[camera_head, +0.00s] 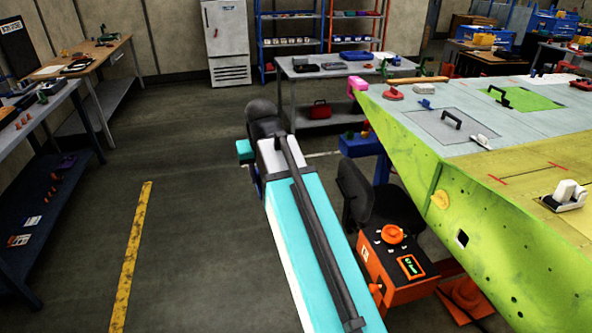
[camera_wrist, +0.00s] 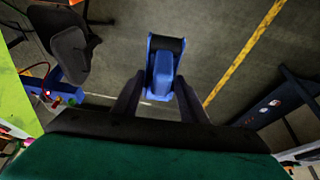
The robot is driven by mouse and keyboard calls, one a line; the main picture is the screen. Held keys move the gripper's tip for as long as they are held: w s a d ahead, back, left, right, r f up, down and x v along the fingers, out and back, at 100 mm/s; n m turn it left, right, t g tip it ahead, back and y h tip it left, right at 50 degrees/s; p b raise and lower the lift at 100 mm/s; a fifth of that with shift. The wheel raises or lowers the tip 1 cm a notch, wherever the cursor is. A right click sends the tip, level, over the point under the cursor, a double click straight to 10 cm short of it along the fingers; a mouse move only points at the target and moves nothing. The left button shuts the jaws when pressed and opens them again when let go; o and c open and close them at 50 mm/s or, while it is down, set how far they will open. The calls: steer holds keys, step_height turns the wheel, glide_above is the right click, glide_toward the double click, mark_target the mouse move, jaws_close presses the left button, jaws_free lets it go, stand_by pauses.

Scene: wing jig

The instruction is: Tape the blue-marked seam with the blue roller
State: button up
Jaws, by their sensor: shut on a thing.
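My gripper (camera_wrist: 160,88) shows in the wrist view with its two dark fingers shut on the blue roller (camera_wrist: 163,74). The roller has a blue body and a dark drum at its far end, and it hangs over bare floor, apart from the wing. In the head view my arm reaches away over the floor left of the wing, and the fingers and roller are hidden or too small to tell. The green and grey wing (camera_head: 470,205) fills the right side. Red marks (camera_head: 497,180) show on its top; I cannot make out a blue-marked seam.
A dark chair (camera_head: 368,197) and an orange machine (camera_head: 395,262) stand beside the wing's left edge. A white tape dispenser (camera_head: 566,197) and several handles lie on the wing. Benches (camera_head: 62,110) line the left. The floor around the yellow stripe (camera_head: 132,250) is clear.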

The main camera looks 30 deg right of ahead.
steer(key=w+a+f+n, duration=0.1)
steer(key=a, duration=0.7)
steer(key=shift+w+f+n+y+b, duration=0.2)
steer(key=shift+n+y+b, duration=0.1)
steer(key=shift+n+y, duration=0.1)
